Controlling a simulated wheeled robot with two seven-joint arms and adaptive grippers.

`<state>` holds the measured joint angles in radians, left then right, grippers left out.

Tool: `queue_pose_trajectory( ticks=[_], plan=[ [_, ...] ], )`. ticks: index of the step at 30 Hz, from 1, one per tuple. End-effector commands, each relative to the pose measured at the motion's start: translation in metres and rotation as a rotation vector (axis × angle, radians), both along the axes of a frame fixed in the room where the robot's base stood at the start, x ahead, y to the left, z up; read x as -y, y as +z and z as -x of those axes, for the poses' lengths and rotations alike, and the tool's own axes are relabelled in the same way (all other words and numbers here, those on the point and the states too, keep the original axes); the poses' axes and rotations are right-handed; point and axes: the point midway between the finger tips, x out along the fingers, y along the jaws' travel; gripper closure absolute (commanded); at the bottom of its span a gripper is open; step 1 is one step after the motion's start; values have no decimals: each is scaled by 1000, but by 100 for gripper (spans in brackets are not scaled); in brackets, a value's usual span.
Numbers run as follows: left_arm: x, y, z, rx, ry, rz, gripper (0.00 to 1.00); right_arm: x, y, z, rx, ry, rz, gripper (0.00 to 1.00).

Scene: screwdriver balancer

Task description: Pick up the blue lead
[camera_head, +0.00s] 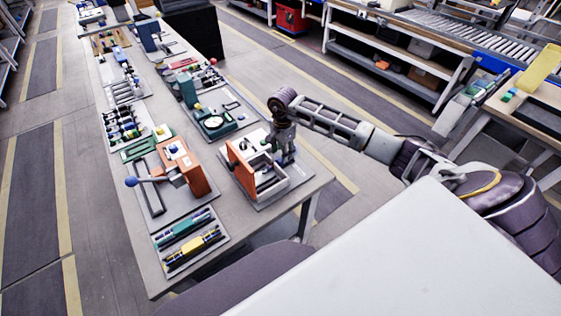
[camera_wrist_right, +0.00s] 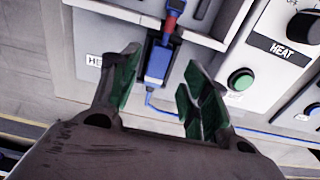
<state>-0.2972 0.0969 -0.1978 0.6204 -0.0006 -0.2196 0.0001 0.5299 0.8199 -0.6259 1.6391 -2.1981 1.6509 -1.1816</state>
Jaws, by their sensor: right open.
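The blue lead (camera_wrist_right: 157,62) shows in the right wrist view as a blue plug with a thin blue cable. Its upper end meets a red connector (camera_wrist_right: 174,14) in a recess of a light grey panel. My right gripper (camera_wrist_right: 160,72) is open, with one green-padded finger on each side of the blue plug. I cannot tell whether either pad touches it. In the head view my right gripper (camera_head: 281,156) points down over a white and orange box (camera_head: 243,168) near the table's right edge. The lead is too small to make out there. My left gripper is not in view.
Beside the lead are a green button (camera_wrist_right: 240,79) and a panel labelled HEAT (camera_wrist_right: 281,48). The long grey table (camera_head: 150,279) holds several fixtures, including an orange block with a blue-knobbed lever (camera_head: 150,180) and a tray of tools (camera_head: 190,240). The aisle to the left is free.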

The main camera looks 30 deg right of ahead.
Motion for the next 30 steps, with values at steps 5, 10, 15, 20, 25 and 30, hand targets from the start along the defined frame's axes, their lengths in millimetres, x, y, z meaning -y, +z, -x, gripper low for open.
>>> queue_pose_trajectory(
  ticks=[5, 10, 15, 20, 25, 30],
  plan=[
    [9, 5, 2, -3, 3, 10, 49, 0, -17, 3, -2, 0, -2, 54],
    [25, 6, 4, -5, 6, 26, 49, 1, -29, 3, -1, 0, -1, 54],
    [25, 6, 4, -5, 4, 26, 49, 1, -31, 3, 0, 1, 0, 54],
    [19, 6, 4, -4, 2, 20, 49, 1, -31, 3, 0, 1, 0, 54],
    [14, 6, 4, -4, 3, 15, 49, 1, -31, 3, 0, 1, 0, 54],
    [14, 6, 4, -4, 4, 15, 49, 1, -31, 3, -1, 1, 0, 73]
  ],
)
